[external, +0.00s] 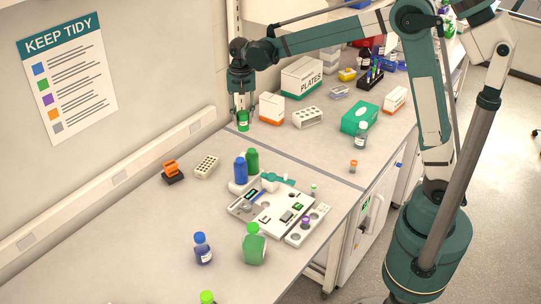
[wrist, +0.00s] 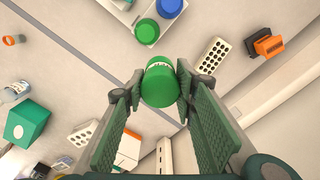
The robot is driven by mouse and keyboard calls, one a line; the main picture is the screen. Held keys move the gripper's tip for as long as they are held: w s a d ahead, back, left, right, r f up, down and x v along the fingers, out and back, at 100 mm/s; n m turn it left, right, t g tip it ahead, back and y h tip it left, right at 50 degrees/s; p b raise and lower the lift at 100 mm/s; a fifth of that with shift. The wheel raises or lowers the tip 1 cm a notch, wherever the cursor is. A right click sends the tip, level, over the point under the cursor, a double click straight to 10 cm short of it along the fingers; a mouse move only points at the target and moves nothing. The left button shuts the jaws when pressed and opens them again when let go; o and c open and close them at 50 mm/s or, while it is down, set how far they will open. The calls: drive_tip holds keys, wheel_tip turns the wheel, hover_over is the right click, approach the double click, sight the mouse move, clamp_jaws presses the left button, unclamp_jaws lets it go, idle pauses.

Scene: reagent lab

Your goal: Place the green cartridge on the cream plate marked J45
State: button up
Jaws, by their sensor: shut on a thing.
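My gripper (external: 242,106) hangs down over the far part of the bench near the wall, shut on a green cartridge (external: 242,121). In the wrist view the cartridge (wrist: 159,82) sits between both fingertips, round green end toward the camera, with a pale label band partly showing. I cannot tell how far it is above the bench. I cannot make out a J45 mark on anything. A pale instrument board (external: 262,222) with small parts on it lies in the middle of the near bench, but I cannot tell whether it is the cream plate.
Perforated blocks (external: 206,166) (external: 307,117), an orange-topped item (external: 172,172), a white-orange box (external: 271,108) and a green box (external: 360,117) stand around. The bench left of the board is mostly clear.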

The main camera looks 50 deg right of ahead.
drive_tip(key=w+a+f+n, duration=0.25)
drive_tip(key=w+a, duration=0.25)
drive_tip(key=w, duration=0.3)
drive_tip(key=w+a+f+n, duration=0.1)
drive_tip(key=w+a+f, duration=0.25)
drive_tip(key=w, duration=0.45)
hover_over(206, 164)
drive_tip(key=shift+f, duration=2.25)
drive_tip(key=shift+f, duration=0.1)
wheel_tip(206, 164, down, 6)
drive_tip(key=shift+p, duration=0.45)
drive_tip(key=shift+f, duration=1.85)
drive_tip(key=shift+f, duration=0.2)
drive_tip(key=o, duration=0.9)
